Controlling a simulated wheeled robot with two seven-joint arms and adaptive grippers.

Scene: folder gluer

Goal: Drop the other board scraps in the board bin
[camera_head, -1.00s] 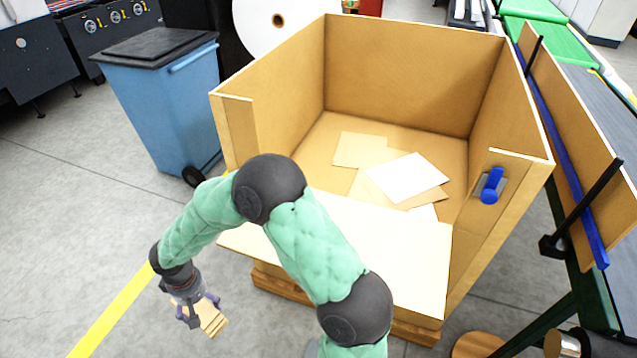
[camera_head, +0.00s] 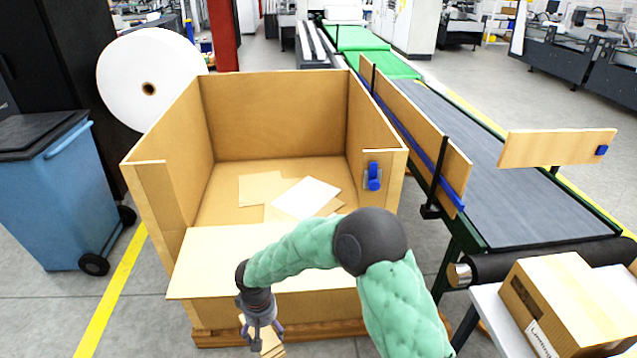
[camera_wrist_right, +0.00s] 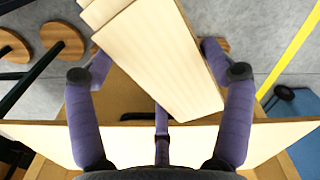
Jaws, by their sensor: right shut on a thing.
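The board bin (camera_head: 155,222) is a large open-topped box of tan board on a wooden pallet, with a low front flap. Several flat board scraps (camera_head: 262,190) lie on its floor, with a white sheet (camera_head: 306,197) among them. My right gripper (camera_head: 262,335) hangs in front of the bin's front flap, low and outside the bin. It is shut on a small stack of pale board scraps (camera_wrist_right: 162,58), which also shows in the head view (camera_head: 272,346). In the right wrist view the purple fingers are on both sides of the stack. My left gripper is not in view.
A blue wheeled bin (camera_head: 50,195) with a dark lid stands left of the board bin. A conveyor (camera_head: 490,165) with upright board guides runs along the right. A carton (camera_head: 565,308) sits at the lower right. Grey floor is clear at the left front.

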